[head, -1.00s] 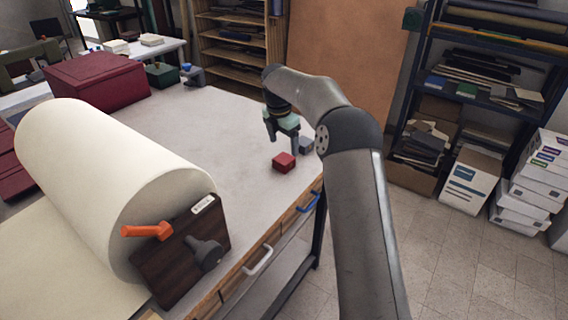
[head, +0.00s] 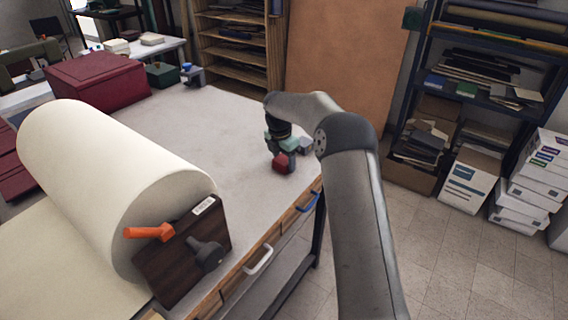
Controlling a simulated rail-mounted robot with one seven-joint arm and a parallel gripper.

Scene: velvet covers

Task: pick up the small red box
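The small red box (head: 283,165) rests on the grey tabletop (head: 230,125), near its right edge, in the head view. My gripper (head: 282,156) points down and is lowered to the box. Its green body is right above the box and partly covers its top. A dark finger shows at the right side of the box; the other finger is hard to make out. I cannot tell whether the fingers are apart from the box or closed on it.
A small grey block (head: 306,145) sits close to the right of my gripper. A large cream roll (head: 100,170) with an orange handle (head: 148,232) fills the left front. A big dark red box (head: 97,82) stands at the back left. The table middle is clear.

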